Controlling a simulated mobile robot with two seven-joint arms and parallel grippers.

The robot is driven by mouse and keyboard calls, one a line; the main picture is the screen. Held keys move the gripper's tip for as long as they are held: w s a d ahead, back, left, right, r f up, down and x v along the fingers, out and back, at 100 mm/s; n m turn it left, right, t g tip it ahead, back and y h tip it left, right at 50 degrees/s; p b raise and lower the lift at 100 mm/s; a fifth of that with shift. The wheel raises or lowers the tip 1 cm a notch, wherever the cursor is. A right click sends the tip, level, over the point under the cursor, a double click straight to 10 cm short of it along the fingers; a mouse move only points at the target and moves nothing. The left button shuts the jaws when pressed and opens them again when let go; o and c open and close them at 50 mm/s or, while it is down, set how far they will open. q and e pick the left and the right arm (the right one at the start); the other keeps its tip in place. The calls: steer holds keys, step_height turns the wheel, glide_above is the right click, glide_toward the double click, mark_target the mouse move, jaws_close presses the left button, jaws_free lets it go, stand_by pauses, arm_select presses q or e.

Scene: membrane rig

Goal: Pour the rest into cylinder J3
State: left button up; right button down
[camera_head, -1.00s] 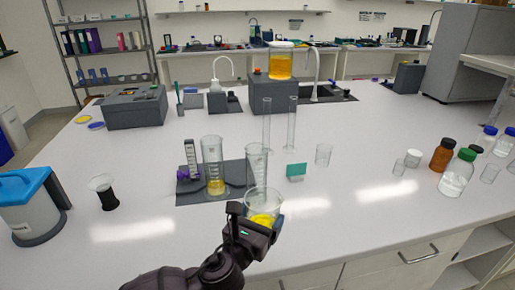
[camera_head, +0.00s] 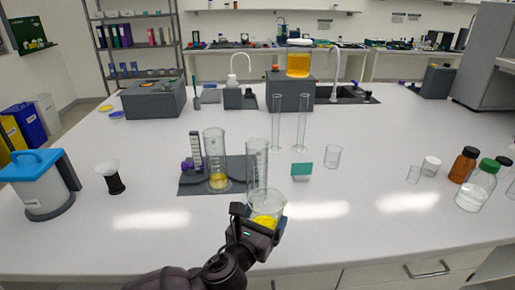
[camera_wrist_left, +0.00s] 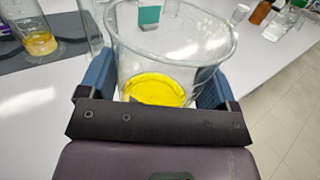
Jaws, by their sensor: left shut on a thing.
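My left gripper (camera_head: 262,218) is shut on a clear glass beaker (camera_head: 268,203) with yellow liquid in its bottom. The beaker is near upright at the front edge of the bench; it fills the middle of the left wrist view (camera_wrist_left: 165,60), between the two blue finger pads. Just behind it stands a tall graduated cylinder (camera_head: 257,160), whose lower part is hidden by the beaker. To its left a second graduated cylinder (camera_head: 214,150) holds a little yellow liquid, on a dark mat (camera_head: 188,187). I cannot read which one is J3. My right gripper is not in view.
A small rack with a purple part (camera_head: 195,152) stands on the mat. A teal card (camera_head: 302,169), an empty beaker (camera_head: 333,156) and two thin tubes (camera_head: 302,122) stand behind. Bottles (camera_head: 476,188) stand at right, a blue-lidded container (camera_head: 36,185) at left.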

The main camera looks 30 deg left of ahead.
arm_select(q)
steer(key=shift+g, duration=0.3)
step_height(320, 180, down, 7)
steer(key=b, duration=0.4)
steer(key=shift+s+f, duration=0.1)
steer(key=shift+f, duration=0.1)
steer(key=shift+d+r, duration=0.3)
steer(key=shift+r, duration=0.3)
steer(key=shift+d, duration=0.1)
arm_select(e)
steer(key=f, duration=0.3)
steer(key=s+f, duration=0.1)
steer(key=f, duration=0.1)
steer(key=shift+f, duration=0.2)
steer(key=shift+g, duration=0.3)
